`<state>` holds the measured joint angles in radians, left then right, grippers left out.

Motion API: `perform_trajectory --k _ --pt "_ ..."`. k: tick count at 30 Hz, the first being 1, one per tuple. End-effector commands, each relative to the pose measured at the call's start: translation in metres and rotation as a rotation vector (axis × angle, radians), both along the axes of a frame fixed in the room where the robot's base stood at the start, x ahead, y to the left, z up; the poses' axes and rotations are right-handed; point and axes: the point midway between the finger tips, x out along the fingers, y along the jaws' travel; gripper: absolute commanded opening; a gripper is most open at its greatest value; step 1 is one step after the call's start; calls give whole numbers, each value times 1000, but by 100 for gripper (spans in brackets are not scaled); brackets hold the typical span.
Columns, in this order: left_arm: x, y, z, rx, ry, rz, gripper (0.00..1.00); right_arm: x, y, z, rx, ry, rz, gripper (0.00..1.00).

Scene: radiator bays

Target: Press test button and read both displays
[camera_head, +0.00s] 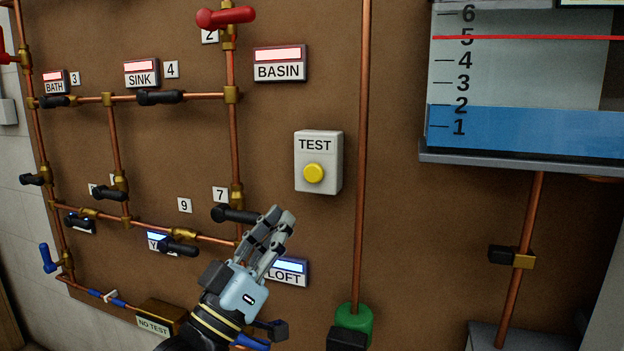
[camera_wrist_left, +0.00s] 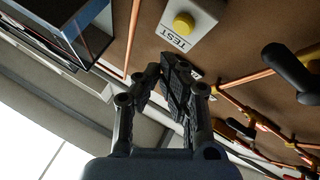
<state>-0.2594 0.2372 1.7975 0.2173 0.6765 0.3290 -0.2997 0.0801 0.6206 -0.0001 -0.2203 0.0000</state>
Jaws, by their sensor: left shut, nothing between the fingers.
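The white test box (camera_head: 333,184) is fixed to the brown board, with a round yellow button (camera_head: 313,173) under the word TEST. The box (camera_wrist_left: 204,22) and its button (camera_wrist_left: 183,24) also show in the left wrist view. My left gripper (camera_head: 283,215) is shut and empty, below and left of the box and apart from the button. The display over BASIN (camera_head: 278,53) is lit pale red, as are those over SINK (camera_head: 141,66) and BATH (camera_head: 52,75). The display over LOFT (camera_head: 287,265) is lit pale blue. A blue-lit label (camera_head: 155,237) is partly hidden. My right gripper is out of view.
Copper pipes with black lever valves (camera_head: 160,97) cross the left of the board. A tall copper pipe (camera_head: 362,130) runs right of the test box. A tank (camera_head: 520,130) with blue water near mark 2 hangs at the right. A NO TEST box (camera_head: 152,325) sits bottom left.

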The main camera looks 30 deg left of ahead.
Motion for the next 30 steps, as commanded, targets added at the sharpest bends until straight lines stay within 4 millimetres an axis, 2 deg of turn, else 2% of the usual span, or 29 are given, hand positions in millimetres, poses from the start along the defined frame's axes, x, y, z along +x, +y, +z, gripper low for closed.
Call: perform_trajectory --k 1,3,7,20,26,30 --pt "-4 -2 20 -7 -43 -11 0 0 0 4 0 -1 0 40" --pt "-9 -3 37 -18 -88 -21 0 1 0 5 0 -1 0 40" --pt "-14 -4 52 -28 -127 -33 0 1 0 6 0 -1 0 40" --pt "-11 -4 52 -28 -131 -32 0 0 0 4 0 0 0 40" --pt "9 1 51 -28 -132 -33 0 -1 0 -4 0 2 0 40" --pt "29 6 50 -27 -131 -32 0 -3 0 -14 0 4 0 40"
